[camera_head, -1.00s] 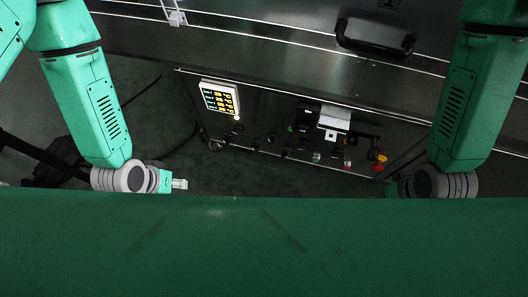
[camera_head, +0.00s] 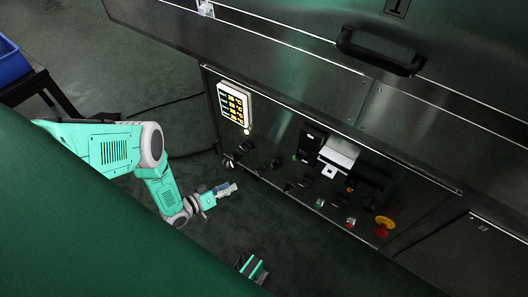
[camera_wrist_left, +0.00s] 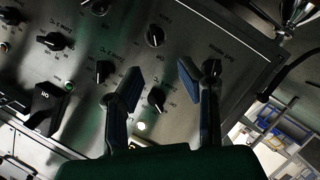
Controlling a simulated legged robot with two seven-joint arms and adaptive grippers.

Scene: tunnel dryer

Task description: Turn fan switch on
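The control panel (camera_head: 290,165) of the dark metal machine carries a row of black rotary knobs. The lettering is too small to tell which knob is the fan switch. My left gripper (camera_head: 228,188) is in front of the panel's left part, apart from it in the head view. One black knob (camera_wrist_left: 156,98) shows between the fingers, and another knob (camera_wrist_left: 211,68) is beside the right fingertip. A small teal part low in the head view may be my right gripper (camera_head: 251,267), mostly hidden.
A lit display (camera_head: 235,104) is at the panel's upper left. A red and yellow emergency button (camera_head: 383,227) is at its right. A black handle (camera_head: 380,52) sticks out above. A blue bin (camera_head: 10,62) stands at far left.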

